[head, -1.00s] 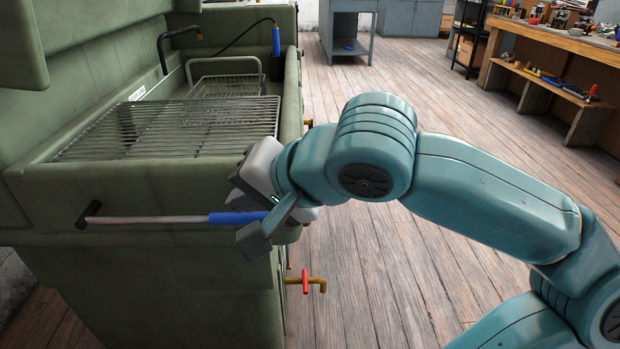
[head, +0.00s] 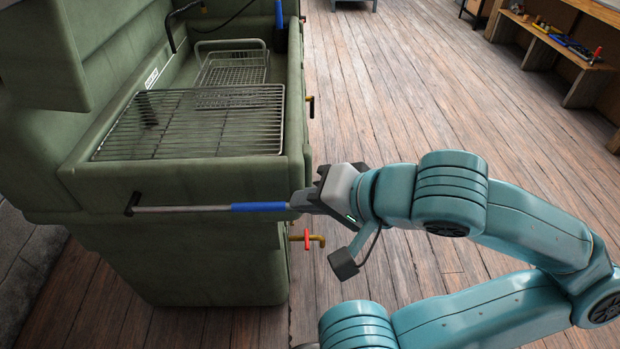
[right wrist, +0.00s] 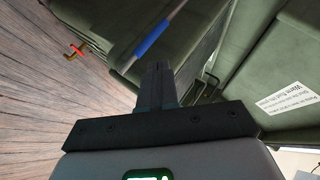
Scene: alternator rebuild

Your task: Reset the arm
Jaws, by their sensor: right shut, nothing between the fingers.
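My right arm comes in from the right in the head view. Its gripper (head: 306,199) is shut and empty, close to the right end of a rod with a blue sleeve (head: 258,207) on the front of a green parts washer (head: 190,185). In the head view the fingertips overlap or sit just beyond the sleeve's end. In the right wrist view the shut fingers (right wrist: 157,75) point toward the blue sleeve (right wrist: 152,42), and they look apart from it. My left gripper is not in view.
The washer's open basin holds a wire rack (head: 195,120) and a wire basket (head: 235,72). A brass tap with a red handle (head: 307,239) sticks out from the washer's side below my gripper. Wooden floor (head: 420,110) is clear to the right; a workbench shelf (head: 550,42) stands beyond.

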